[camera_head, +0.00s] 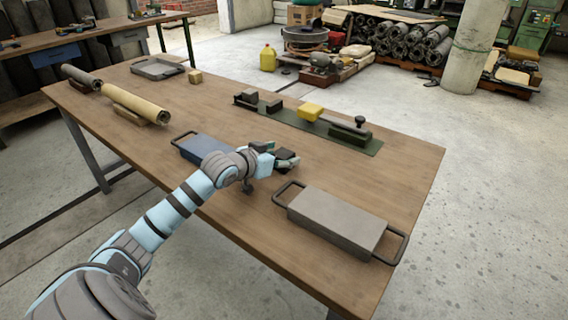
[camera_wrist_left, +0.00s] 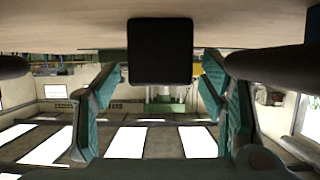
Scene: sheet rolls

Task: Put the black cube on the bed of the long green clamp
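The black cube (camera_head: 285,154) is on the table at the fingers of my left gripper (camera_head: 280,158). In the left wrist view the black cube (camera_wrist_left: 160,50) shows centred between two spread green fingers, with a gap on each side. The left gripper is open. The long green clamp (camera_head: 370,148) lies farther back on the table. It carries dark blocks at its left, a yellow block (camera_head: 311,111) near the middle, and a screw bar with a round knob (camera_head: 360,121) at its right. My right gripper is out of view.
A blue case (camera_head: 190,147) lies just left of my left gripper. A grey block with handles (camera_head: 338,220) lies at the front right. Rolls (camera_head: 137,104), a small tan block (camera_head: 195,77) and a grey tray (camera_head: 137,68) are at the far left. Bare table separates cube and clamp.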

